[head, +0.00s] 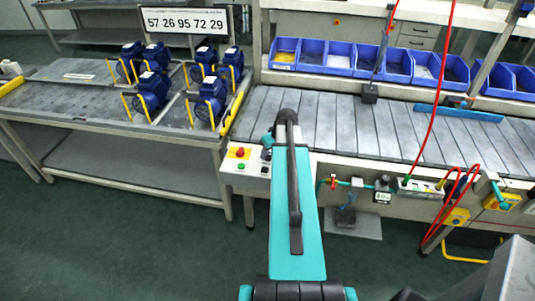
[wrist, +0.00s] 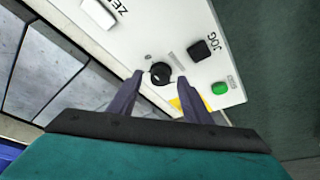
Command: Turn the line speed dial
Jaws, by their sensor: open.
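The black round dial (wrist: 160,73) sits on the white control panel (wrist: 150,35) in the wrist view, with small scale marks beside it. My gripper (wrist: 161,77) is open, with one fingertip to the left of the dial and one to the right. I cannot tell whether either finger touches it. In the head view, my arm reaches to the control box (head: 243,185) at the conveyor's near left corner. The dial is not clear there, as my arm's end covers that side.
A black JOG switch (wrist: 203,50) and a green button (wrist: 220,88) are close on the panel. A red stop button (head: 239,152) shows in the head view. The slatted conveyor (head: 330,125) lies behind. Blue motors (head: 210,95) stand on the left table.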

